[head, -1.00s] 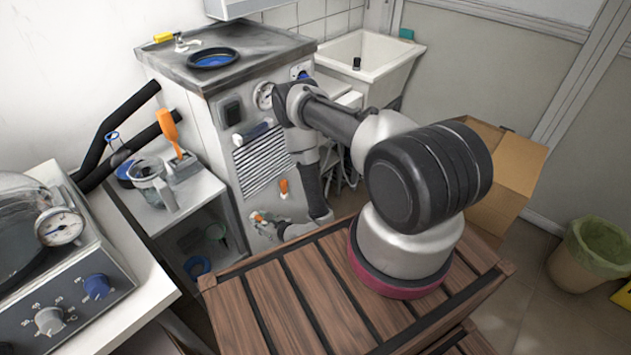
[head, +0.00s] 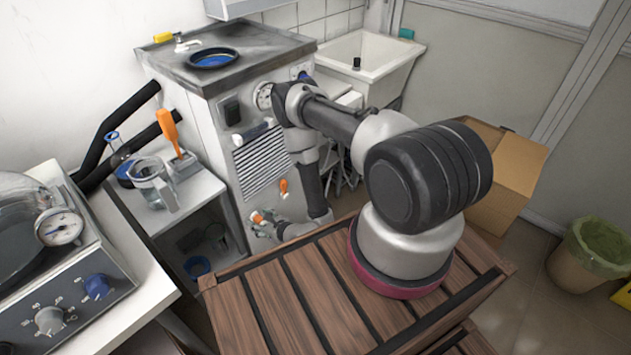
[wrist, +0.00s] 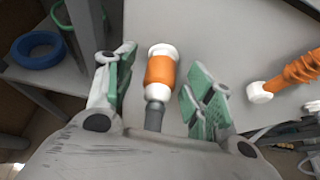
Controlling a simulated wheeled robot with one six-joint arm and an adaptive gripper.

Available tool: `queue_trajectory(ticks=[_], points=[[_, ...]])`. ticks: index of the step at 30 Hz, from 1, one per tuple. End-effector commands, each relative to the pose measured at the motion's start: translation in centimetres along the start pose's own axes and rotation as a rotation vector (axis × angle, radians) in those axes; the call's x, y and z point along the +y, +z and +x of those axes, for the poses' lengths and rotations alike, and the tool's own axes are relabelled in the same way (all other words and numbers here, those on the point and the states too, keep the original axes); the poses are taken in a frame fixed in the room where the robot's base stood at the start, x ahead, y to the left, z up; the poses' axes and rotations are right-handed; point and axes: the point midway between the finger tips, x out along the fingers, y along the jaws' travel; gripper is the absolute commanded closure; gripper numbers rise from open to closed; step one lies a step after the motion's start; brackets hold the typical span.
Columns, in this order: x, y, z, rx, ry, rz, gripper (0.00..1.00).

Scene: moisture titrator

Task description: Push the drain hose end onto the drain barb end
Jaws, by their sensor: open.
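In the wrist view my gripper (wrist: 160,95) is open, its green-padded fingers on either side of an orange sleeve (wrist: 161,72) with white ends and a grey stub toward my palm. It looks like the drain hose end. Gaps show between it and both fingers. A ribbed orange piece with a white tip (wrist: 285,76), perhaps the drain barb end, is apart from it on the right. In the head view my gripper (head: 262,226) is low before the cabinet front, an orange part (head: 257,217) at its fingers. Another orange part (head: 283,187) is higher on the cabinet front.
The cabinet (head: 215,130) has a louvred grille and a gauge. A small side table (head: 195,195) with a jug (head: 152,183) stands left of my gripper. A blue ring (wrist: 36,48) lies on a shelf at left. Thin hoses (wrist: 290,140) are at lower right in the wrist view.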

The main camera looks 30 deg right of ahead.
Motion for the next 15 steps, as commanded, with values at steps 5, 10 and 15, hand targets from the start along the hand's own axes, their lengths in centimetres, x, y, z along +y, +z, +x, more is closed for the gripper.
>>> queue_trajectory(ticks=[5, 10, 15], points=[[0.0, 0.0, -0.2, 0.001, 0.000, 0.000, 0.46], [0.0, 0.0, -0.9, 0.001, -0.001, 0.001, 0.46], [0.0, -0.1, -1.6, 0.001, 0.000, 0.000, 0.46]])
